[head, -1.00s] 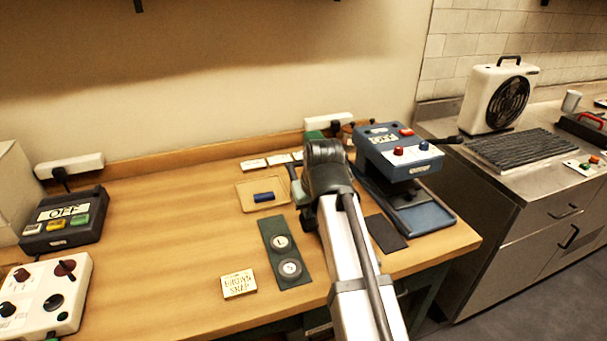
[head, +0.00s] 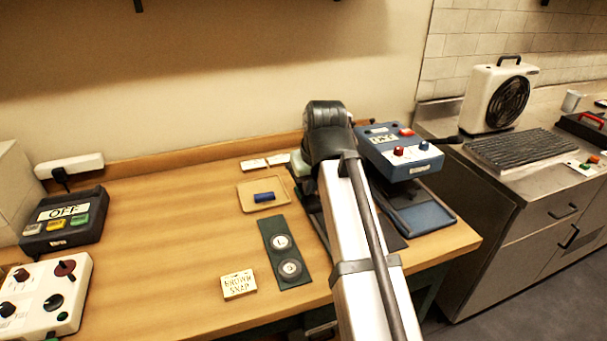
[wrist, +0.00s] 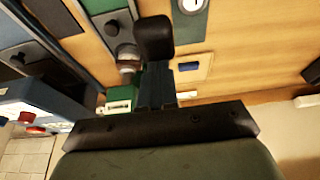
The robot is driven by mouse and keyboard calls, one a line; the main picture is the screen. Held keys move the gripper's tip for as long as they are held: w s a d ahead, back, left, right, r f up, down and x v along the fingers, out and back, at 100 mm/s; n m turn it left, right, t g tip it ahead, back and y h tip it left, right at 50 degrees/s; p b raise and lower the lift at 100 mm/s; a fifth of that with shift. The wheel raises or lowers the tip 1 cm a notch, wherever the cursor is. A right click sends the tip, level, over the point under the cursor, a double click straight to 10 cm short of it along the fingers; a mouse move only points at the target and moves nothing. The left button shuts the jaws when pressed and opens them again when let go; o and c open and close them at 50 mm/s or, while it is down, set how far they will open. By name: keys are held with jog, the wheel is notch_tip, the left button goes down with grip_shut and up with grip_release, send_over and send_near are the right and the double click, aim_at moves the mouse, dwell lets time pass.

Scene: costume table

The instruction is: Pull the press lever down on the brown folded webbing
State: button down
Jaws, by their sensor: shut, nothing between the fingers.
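My gripper (wrist: 155,38) is shut with nothing in it, seen from behind in the wrist view. In the head view my own arm hides its fingers. A green press (wrist: 118,98) with a grey cylindrical part stands just left of the fingers in the wrist view. In the head view it is almost wholly behind my arm. I cannot make out contact with a lever. The brown folded webbing cannot be made out clearly.
A tray (head: 243,197) with a blue roll (head: 264,197), a dark green strip (head: 271,238) with two discs and a "BROWN SNAP" card (head: 238,284) lie left of my arm. Control boxes (head: 64,222) stand far left. The table's left middle is clear.

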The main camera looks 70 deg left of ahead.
notch_tip(320, 180, up, 7)
jog(key=shift+r, duration=0.15)
dwell(0.6)
dwell(0.4)
